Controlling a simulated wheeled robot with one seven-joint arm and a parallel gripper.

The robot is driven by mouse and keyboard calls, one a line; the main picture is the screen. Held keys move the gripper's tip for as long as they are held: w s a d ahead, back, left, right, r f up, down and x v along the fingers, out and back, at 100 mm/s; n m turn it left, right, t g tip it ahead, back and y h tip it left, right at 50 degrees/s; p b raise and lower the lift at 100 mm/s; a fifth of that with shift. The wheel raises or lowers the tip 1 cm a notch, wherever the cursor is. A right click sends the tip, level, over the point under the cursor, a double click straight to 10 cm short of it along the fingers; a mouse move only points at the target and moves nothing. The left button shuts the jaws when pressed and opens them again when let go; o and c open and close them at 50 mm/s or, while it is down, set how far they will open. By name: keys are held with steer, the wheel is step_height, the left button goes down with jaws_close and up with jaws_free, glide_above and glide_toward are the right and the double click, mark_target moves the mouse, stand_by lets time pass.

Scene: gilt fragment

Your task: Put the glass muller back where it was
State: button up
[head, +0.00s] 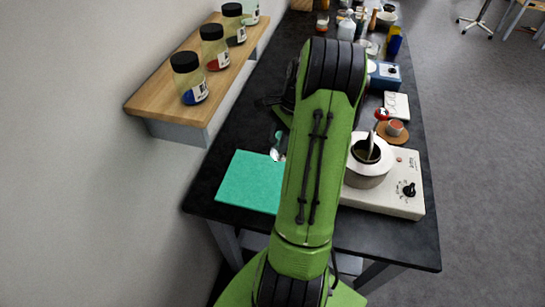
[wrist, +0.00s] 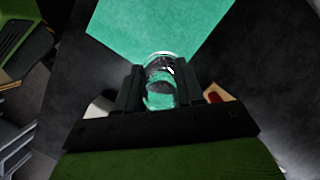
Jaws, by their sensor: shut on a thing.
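The glass muller (wrist: 160,72) is a clear, rounded piece of glass between the two dark fingers of my gripper (wrist: 160,90) in the wrist view. The fingers are shut on it. The green mat (wrist: 160,25) lies just beyond it and tints the glass. In the head view, the clear muller (head: 278,148) shows just past the far edge of the green mat (head: 250,182), left of my arm. My arm hides most of my gripper there. I cannot tell whether the muller touches the dark bench top or hangs above it.
A white hotplate (head: 398,195) with a pot (head: 367,165) stands right of my arm. A wooden wall shelf (head: 160,95) with several jars overhangs the left side. Farther back are a blue device (head: 385,75) and crowded bottles.

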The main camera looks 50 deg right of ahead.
step_height(320, 180, down, 7)
steer(key=shift+w+r+b, duration=0.1)
steer(key=shift+r+b, duration=0.1)
steer(key=shift+b, duration=0.25)
steer(key=shift+f, duration=0.1)
steer(key=o, duration=1.1)
steer(key=p+v, duration=0.2)
steer(key=v, duration=1)
steer(key=shift+p, duration=0.35)
